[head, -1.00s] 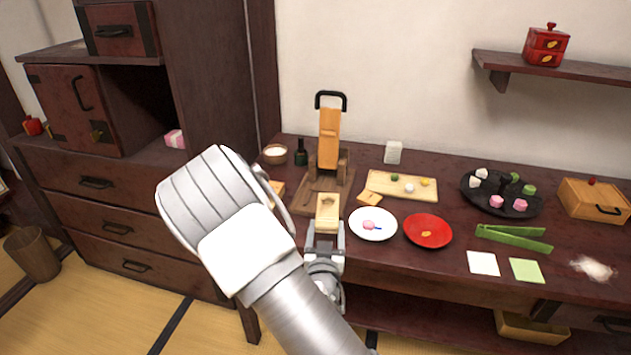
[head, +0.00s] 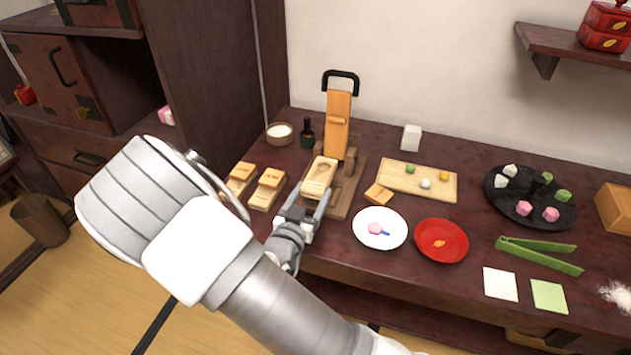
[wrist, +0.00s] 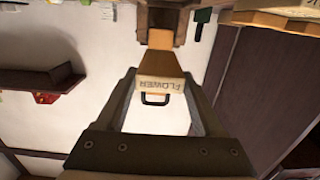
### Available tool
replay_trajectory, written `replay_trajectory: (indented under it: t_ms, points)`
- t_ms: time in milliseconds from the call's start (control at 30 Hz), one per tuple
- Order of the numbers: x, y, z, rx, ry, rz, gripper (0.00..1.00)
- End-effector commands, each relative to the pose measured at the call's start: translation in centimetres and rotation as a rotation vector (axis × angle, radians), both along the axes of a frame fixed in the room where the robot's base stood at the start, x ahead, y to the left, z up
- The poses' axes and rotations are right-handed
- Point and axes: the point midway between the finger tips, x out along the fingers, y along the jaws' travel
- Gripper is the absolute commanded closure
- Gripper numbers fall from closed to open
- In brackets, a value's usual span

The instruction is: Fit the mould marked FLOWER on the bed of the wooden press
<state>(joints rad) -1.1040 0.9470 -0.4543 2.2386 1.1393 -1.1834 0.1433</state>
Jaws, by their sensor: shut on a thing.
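My gripper (head: 304,205) is shut on a pale wooden mould (head: 320,178). The mould's end face reads FLOWER in the wrist view (wrist: 163,85), where the lettering shows upside down. In the head view the mould has a hollow in its top and lies over the front left part of the wooden press (head: 347,195). I cannot tell whether it touches the bed, which it partly hides. The press's orange lever (head: 338,125) stands raised, with a black handle (head: 340,76) on top.
Two other moulds (head: 241,173) (head: 268,187) lie left of the press. A dark bottle (head: 307,137) and a bowl (head: 280,132) stand behind. A small wooden block (head: 378,195), a white plate (head: 379,243) and a board (head: 440,190) are close on the right.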

Motion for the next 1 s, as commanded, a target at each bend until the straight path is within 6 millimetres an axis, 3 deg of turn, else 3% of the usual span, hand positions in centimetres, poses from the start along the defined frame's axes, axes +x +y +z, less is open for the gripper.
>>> replay_trajectory:
  t_ms: [267, 700, 1000]
  points:
    - [-0.2, 0.4, -0.6, 0.0, -0.001, -0.005, 0.71]
    - [-0.2, 0.3, -4.4, 0.0, -0.001, -0.006, 0.71]
    - [-0.2, 0.3, -4.8, 0.0, -0.001, -0.005, 0.71]
